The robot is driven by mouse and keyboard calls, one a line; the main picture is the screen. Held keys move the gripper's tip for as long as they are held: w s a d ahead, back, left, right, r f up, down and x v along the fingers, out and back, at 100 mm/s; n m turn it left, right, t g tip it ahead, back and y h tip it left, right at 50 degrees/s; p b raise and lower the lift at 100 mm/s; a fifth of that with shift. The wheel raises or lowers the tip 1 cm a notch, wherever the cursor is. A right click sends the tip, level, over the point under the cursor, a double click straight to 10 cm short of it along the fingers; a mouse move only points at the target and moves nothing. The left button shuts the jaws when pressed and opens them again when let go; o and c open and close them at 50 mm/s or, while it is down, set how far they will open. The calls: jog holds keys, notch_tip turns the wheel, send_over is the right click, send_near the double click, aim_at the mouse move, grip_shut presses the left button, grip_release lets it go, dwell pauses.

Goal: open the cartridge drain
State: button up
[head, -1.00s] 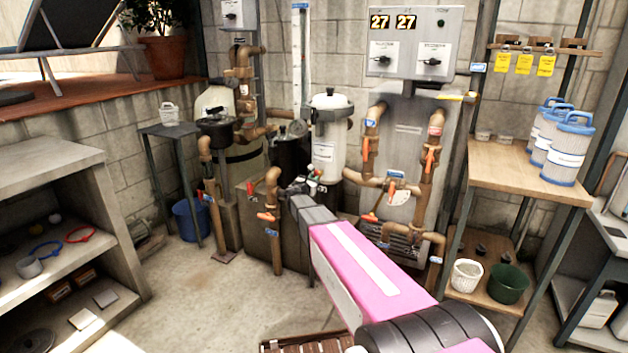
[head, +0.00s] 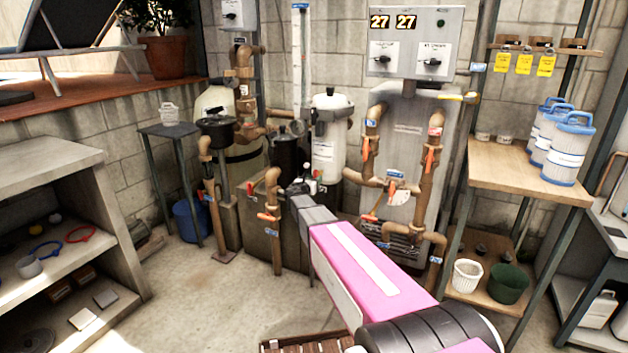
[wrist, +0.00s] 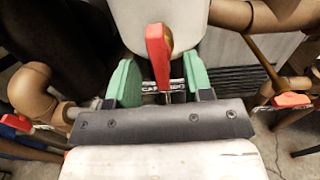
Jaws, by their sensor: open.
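The white cartridge filter canister (head: 328,140) stands at the middle back in the head view, and the bottom of a pale vessel (wrist: 160,22) fills the top of the wrist view. A red valve handle (wrist: 158,50) hangs below it, upright in the picture, with a partly hidden label behind it. My gripper (wrist: 160,68) is open, with one green finger on each side of the red handle. Gaps show between the handle and both fingers. In the head view my gripper (head: 302,196) is at the canister's foot, its fingers hard to make out.
Copper pipes with orange-handled valves (head: 397,190) stand right of the gripper, and another pipe (head: 272,195) stands close on its left. In the wrist view, red handles show at left (wrist: 16,122) and right (wrist: 292,100). Open floor (head: 195,290) lies at front left.

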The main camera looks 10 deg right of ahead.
jog(key=v, duration=0.7)
dwell(1.3)
